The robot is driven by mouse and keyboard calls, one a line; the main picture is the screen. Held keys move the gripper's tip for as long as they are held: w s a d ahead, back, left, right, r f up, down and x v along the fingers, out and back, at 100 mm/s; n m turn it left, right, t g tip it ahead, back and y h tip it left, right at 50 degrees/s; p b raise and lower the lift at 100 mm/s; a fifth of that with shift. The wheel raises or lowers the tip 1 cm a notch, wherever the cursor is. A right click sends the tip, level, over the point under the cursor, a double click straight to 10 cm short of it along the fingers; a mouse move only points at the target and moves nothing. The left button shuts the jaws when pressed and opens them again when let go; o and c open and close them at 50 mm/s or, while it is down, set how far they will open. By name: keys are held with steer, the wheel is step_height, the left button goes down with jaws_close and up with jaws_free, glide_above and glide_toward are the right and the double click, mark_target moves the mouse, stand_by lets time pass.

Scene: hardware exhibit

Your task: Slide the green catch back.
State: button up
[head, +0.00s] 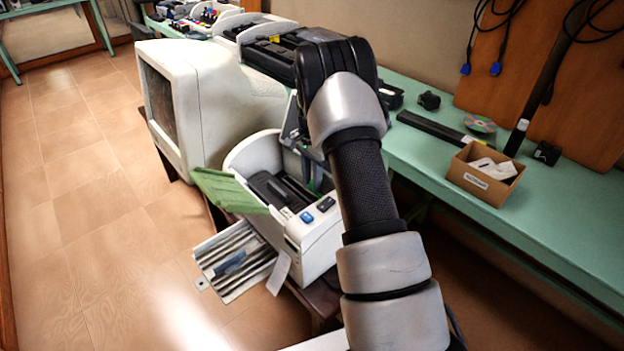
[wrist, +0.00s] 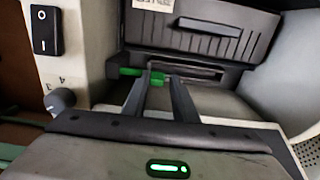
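The green catch (wrist: 130,72) is a small bright green bar low on the dark front of a unit in the wrist view. Its right end shows between my fingertips. My gripper (wrist: 160,77) reaches in with its two dark fingers apart, one on each side of that green end. I cannot tell whether the fingers press on it. A narrow dark slot runs to the right, behind the fingertips.
A black rocker switch (wrist: 44,30) and a grey knob (wrist: 60,101) sit on the pale panel at left. In the head view, a white printer (head: 318,238) with a raised green flap (head: 226,190) stands near a CRT monitor (head: 205,95). A cardboard box (head: 485,185) is on the green bench.

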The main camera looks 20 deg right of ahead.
step_height(320, 180, up, 18)
steer(key=p, duration=0.2)
steer(key=shift+f, duration=0.25)
